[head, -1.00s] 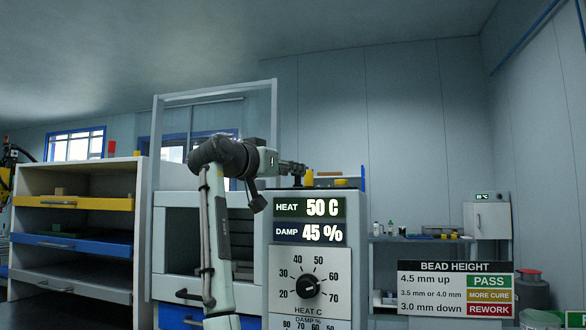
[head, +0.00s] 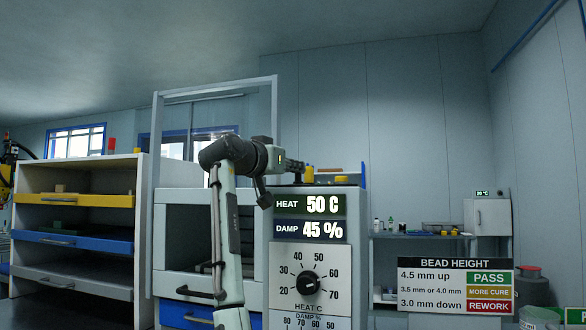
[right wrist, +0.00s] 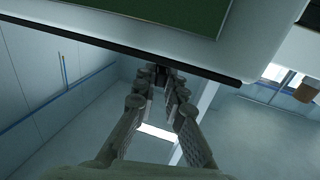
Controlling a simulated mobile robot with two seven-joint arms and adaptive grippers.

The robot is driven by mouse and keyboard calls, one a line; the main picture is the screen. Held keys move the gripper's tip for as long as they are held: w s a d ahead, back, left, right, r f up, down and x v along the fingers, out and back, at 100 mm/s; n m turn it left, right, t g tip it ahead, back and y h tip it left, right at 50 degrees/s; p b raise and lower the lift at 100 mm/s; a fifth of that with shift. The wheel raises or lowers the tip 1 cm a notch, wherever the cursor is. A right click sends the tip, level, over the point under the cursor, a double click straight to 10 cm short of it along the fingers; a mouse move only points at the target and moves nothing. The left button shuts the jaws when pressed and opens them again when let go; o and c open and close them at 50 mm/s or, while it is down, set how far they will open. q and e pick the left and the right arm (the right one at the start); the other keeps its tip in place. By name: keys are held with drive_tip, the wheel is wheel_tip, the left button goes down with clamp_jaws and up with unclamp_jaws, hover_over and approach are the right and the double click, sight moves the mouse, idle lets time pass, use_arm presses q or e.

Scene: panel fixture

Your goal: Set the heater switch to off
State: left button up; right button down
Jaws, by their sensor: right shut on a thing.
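The grey control panel (head: 342,255) stands in the middle of the head view. Its display (head: 310,216) reads HEAT 50 C and DAMP 45 %. Below it, the round black HEAT C knob (head: 308,284) sits on a scale from 20 to 70. My right gripper (head: 297,167) is at the panel's top edge, partly blurred into the background. In the right wrist view its two fingers (right wrist: 162,76) come together on a small dark thing close to a pale casing edge. I cannot make out a heater switch or its position. My left gripper is not in view.
A rack with yellow (head: 75,200) and blue (head: 72,242) drawers stands at the left. A pale cabinet with a tall frame (head: 157,190) is behind my right arm. A BEAD HEIGHT sign (head: 455,287) and a shelf (head: 425,236) are at the right.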

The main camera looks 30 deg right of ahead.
drive_tip(key=shift+s+d+f+n+t+y+b, duration=0.1)
drive_tip(key=shift+n+t+y+b, duration=0.25)
drive_tip(key=shift+t, duration=0.2)
drive_tip(key=shift+s+f+n+t+y+b, duration=0.1)
drive_tip(key=shift+n+t+y+b, duration=0.15)
drive_tip(key=shift+n+t, duration=0.25)
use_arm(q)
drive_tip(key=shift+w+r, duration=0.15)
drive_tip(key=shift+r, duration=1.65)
use_arm(e)
drive_tip(key=shift+r+n+t+y, duration=0.1)
drive_tip(key=shift+n+t+y, duration=0.55)
drive_tip(key=shift+t, duration=0.1)
drive_tip(key=c, duration=1.6)
unclamp_jaws()
drive_tip(key=v, duration=1.2)
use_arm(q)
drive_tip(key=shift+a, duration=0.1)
use_arm(e)
drive_tip(key=shift+s, duration=0.1)
